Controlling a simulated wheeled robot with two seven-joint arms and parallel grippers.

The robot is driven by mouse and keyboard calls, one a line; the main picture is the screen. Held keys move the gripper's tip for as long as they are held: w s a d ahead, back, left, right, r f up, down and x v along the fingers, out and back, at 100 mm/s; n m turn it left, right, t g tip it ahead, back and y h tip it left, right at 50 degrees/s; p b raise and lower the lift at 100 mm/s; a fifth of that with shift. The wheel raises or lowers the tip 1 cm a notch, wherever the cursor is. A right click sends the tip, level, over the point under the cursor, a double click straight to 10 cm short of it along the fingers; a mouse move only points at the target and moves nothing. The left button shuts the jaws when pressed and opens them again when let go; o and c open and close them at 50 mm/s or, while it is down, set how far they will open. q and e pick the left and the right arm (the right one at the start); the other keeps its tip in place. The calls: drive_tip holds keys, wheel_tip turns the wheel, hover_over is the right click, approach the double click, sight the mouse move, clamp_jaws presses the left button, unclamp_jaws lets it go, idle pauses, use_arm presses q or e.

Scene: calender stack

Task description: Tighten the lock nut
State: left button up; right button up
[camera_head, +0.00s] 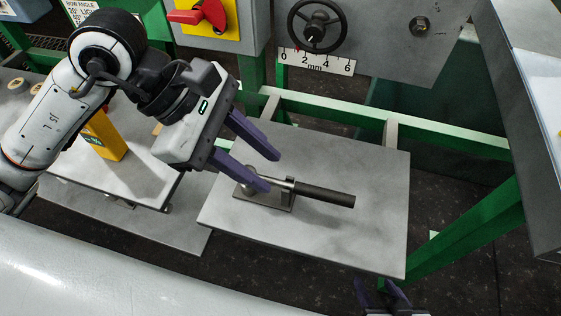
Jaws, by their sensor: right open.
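A metal fixture (268,200) with a flat base sits on the grey table plate (360,235). Its long dark handle (325,194) points right and lies nearly level. A rounded metal part (245,184) at its left end is partly covered by my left gripper's lower finger; I cannot tell whether it is the lock nut. My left gripper (271,172) is open, its two purple fingers apart above the fixture's left end with nothing visible between them. I cannot tell whether a finger touches it. My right gripper (378,288) is open at the bottom edge, mostly out of frame.
A black handwheel (316,26) and a millimetre scale (317,60) are on the machine panel behind. A red knob (195,16) sits on a yellow plate. A yellow box (103,135) stands on the left table. Green frame rails (450,140) border the right and back.

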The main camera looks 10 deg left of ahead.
sight(265, 178)
use_arm(q)
drive_tip(key=a, duration=0.1)
drive_tip(key=w+a+y, duration=0.1)
drive_tip(key=w+a+f+y, duration=0.1)
drive_tip(key=shift+a+f+t, duration=0.1)
drive_tip(key=shift+a+t, duration=0.2)
drive_tip(key=shift+a, duration=0.1)
drive_tip(key=x, duration=0.4)
drive_tip(key=shift+a+f, duration=0.1)
drive_tip(key=shift+f, duration=0.15)
drive_tip(key=x, duration=0.5)
drive_tip(key=shift+s+f+p, duration=0.1)
drive_tip(key=shift+f+p, duration=0.2)
drive_tip(key=shift+p, duration=0.05)
drive_tip(key=shift+r, duration=0.1)
clamp_jaws()
